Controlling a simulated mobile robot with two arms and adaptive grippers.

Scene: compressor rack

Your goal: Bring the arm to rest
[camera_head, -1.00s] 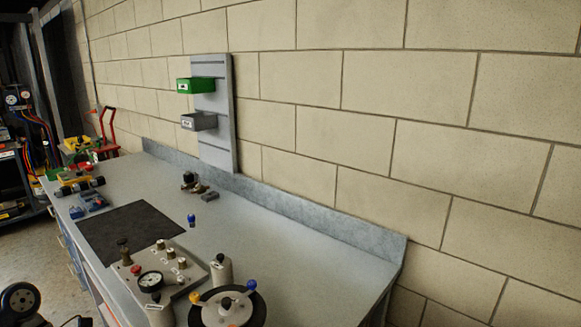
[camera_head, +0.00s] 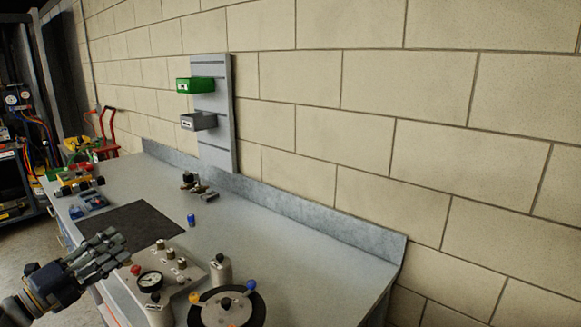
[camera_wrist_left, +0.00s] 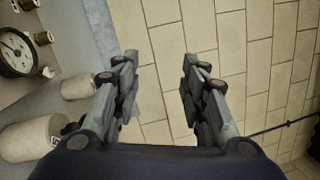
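My left gripper (camera_head: 103,252) comes in from the lower left in the head view. It is above the near left part of the bench, beside the grey panel with a gauge and knobs (camera_head: 185,262). In the left wrist view its two fingers (camera_wrist_left: 158,90) stand wide apart with nothing between them. Behind them are the block wall and a strip of the bench. The gripper overlaps part of the panel and the dark mat in the head view. My right gripper is not in either view.
The bench holds a dark mat (camera_head: 140,228), a small blue-topped item (camera_head: 192,220), a round dark-rimmed device (camera_head: 205,319) and several parts at the back left. A green bin (camera_head: 195,86) and a grey bin (camera_head: 198,121) hang on a wall panel. The right of the bench top is clear.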

